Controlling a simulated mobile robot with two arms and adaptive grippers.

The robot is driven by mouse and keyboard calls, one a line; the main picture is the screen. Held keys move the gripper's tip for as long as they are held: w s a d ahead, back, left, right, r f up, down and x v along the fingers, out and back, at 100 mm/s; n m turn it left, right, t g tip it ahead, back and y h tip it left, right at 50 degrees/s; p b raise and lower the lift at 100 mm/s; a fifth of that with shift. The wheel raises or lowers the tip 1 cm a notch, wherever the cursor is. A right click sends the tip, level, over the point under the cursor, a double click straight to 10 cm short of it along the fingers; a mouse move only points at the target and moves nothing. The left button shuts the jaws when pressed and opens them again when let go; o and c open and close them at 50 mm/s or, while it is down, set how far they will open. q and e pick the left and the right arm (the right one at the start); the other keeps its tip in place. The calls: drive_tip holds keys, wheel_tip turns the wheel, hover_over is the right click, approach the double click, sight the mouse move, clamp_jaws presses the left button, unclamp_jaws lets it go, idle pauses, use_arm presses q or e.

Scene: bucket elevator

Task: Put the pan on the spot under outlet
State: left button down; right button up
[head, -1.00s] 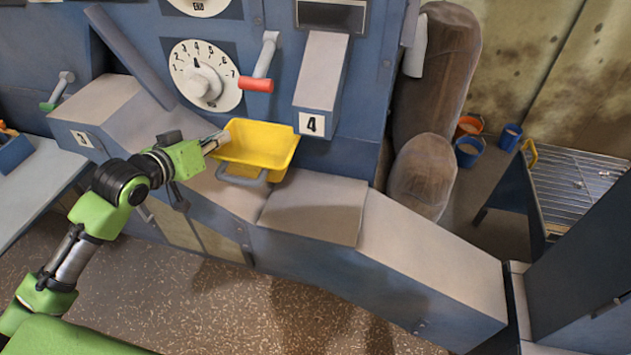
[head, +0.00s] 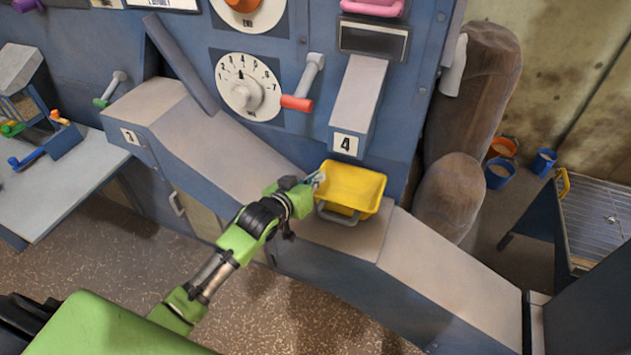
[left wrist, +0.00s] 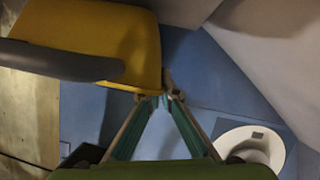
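The yellow pan (head: 352,187), with a grey handle on its front, is just below the outlet chute (head: 355,105) labelled 4. It is over the flat light-grey spot (head: 345,238) on the ledge. I cannot tell whether its bottom touches the ledge. My left gripper (head: 317,180) is at the pan's left rim. In the left wrist view the fingers (left wrist: 163,97) close together on the edge of the pan (left wrist: 125,35). My right gripper is in neither view.
A lever with a red grip (head: 298,103) and a numbered dial (head: 248,88) are on the panel left of the chute. The ledge slopes down right of the spot and is bare. Brown sacks (head: 450,195) stand behind it.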

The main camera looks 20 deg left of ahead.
use_arm(q)
drive_tip(key=shift+f, duration=0.9)
drive_tip(key=shift+f, duration=0.15)
drive_tip(key=c, duration=2.3)
unclamp_jaws()
drive_tip(key=shift+s+a, duration=0.1)
drive_tip(key=b+v, duration=0.1)
drive_tip(key=v, duration=1.1)
